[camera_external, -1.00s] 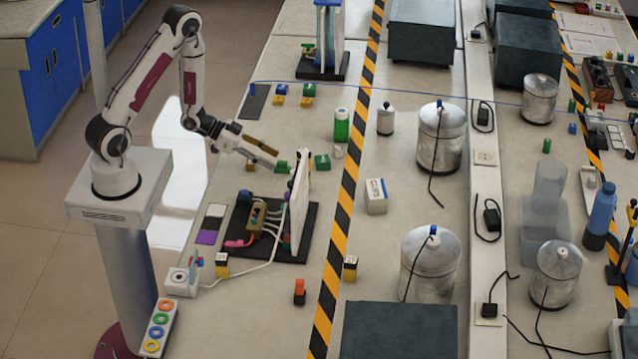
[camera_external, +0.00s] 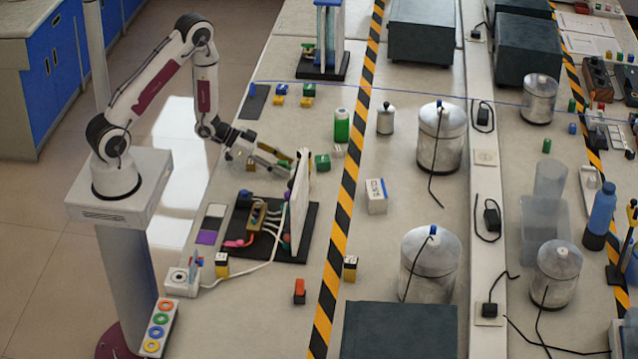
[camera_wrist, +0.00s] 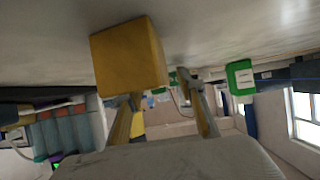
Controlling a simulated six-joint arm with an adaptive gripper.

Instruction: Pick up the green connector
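My gripper (camera_external: 287,160) is low over the bench, beside the upright white panel, with its two fingers apart. In the wrist view my gripper (camera_wrist: 163,90) is open, with no object clearly held. A green block-like connector (camera_external: 322,162) sits on the bench just right of the fingertips. A green block also shows right of the fingers in the wrist view (camera_wrist: 240,77). A small green patch (camera_wrist: 173,79) shows by the right fingertip there; I cannot tell which piece it is. In the external view the spot just past the fingertips is partly hidden by the fingers.
A yellow block (camera_wrist: 128,57) is close to the left finger in the wrist view. The white panel (camera_external: 299,200) stands on a black base with cables below the gripper. Open bench lies above the gripper.

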